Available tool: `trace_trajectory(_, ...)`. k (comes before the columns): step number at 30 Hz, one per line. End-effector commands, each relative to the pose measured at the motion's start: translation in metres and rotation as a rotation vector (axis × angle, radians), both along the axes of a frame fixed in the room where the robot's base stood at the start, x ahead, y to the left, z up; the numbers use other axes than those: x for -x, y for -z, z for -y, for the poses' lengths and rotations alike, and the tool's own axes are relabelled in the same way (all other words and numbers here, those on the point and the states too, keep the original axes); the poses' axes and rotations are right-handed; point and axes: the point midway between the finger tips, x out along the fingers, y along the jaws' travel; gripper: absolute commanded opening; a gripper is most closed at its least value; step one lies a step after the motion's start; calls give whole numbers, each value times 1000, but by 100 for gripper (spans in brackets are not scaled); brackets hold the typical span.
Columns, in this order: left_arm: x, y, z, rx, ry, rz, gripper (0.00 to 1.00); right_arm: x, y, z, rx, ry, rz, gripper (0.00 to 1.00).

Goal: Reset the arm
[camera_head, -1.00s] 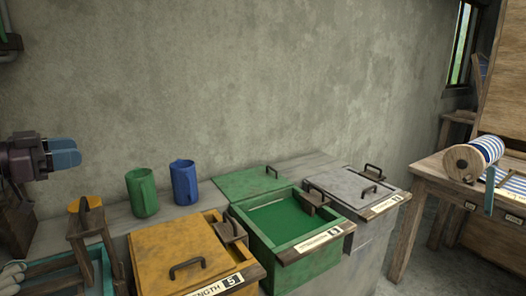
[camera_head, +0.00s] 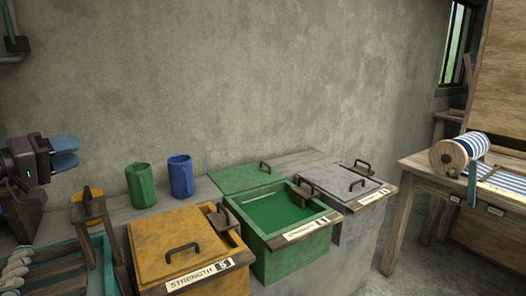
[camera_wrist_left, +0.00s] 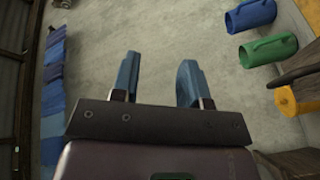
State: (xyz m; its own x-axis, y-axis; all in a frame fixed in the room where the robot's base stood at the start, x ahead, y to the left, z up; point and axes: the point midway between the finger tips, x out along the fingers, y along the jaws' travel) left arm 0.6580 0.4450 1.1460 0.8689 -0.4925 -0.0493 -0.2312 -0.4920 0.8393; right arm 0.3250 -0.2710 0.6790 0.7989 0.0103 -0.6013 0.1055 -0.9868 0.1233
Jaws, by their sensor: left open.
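My left gripper (camera_head: 66,153) reaches in from the left edge of the head view, above the left end of the bench. Its blue fingers are apart and empty, and they also show in the left wrist view (camera_wrist_left: 157,80) with only the wall beyond them. A green jug (camera_head: 141,186) and a blue jug (camera_head: 181,176) stand upright on the bench to the right of the gripper, apart from it. My right gripper is not in these views.
A yellow lidded bin (camera_head: 178,245), an open green bin (camera_head: 284,247) and a grey lidded bin (camera_head: 341,184) line the bench. A wooden rack (camera_head: 62,270) is at lower left. A striped cloth roll (camera_head: 470,150) sits on a table at right. Space before the wall is clear.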

Motion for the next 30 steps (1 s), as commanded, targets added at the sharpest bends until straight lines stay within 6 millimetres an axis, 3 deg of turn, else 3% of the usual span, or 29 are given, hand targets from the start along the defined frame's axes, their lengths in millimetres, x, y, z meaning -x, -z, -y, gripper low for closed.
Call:
trace_trajectory(5,9,49,-10,592,-131,-277,41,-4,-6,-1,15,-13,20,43)
trace_trajectory(13,41,167,-19,1585,-347,-685,41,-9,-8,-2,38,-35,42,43)
trace_trajectory(21,91,279,-1,2437,-537,-946,41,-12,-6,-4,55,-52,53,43)
trace_trajectory(26,125,335,21,2895,-639,-1031,41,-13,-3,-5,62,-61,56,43)
trace_trajectory(27,134,348,27,-2805,619,974,41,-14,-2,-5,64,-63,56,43)
trace_trajectory(30,155,376,44,-2580,566,834,41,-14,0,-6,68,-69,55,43)
